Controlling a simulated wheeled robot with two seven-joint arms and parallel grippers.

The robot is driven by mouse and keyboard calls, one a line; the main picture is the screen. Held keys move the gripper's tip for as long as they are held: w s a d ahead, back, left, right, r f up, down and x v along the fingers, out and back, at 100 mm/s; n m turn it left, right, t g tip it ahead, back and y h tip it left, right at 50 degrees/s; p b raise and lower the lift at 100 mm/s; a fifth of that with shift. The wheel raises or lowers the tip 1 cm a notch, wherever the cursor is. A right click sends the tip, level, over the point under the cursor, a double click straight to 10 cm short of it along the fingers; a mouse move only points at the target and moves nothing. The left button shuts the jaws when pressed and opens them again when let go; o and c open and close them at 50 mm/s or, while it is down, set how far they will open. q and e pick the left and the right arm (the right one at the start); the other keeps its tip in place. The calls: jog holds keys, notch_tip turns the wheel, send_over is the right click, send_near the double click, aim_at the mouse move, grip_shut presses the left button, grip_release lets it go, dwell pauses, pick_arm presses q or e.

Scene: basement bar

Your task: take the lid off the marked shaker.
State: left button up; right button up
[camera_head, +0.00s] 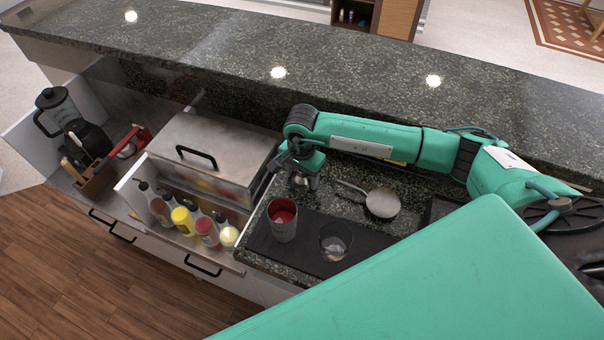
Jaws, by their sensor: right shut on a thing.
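My right gripper (301,170) reaches in from the right and points down over the bar's work surface. It is shut on a small silvery metal piece (300,181), largely hidden by the fingers; it may be a shaker lid, but I cannot tell for sure. Just in front of it a metal cup, possibly the shaker body (284,225), stands upright on a black mat (290,256). Its top is open and its inside looks red. No mark can be made out clearly. My left gripper is not in view.
A clear glass (335,242) stands on the mat right of the cup. A round metal strainer or scoop (382,203) lies behind it. Several squeeze bottles (206,231) and a lidded steel box (212,150) are at left. The raised granite counter (350,60) runs behind.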

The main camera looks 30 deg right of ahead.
jog(key=o, duration=1.1)
jog(key=shift+o, duration=0.2)
jog(key=shift+r+p, duration=0.1)
jog(key=shift+p, duration=0.2)
jog(key=shift+r, duration=0.2)
notch_tip(320, 180, up, 11)
jog(key=b, duration=0.4)
jog(key=shift+f, duration=0.15)
jog(key=shift+r, duration=0.45)
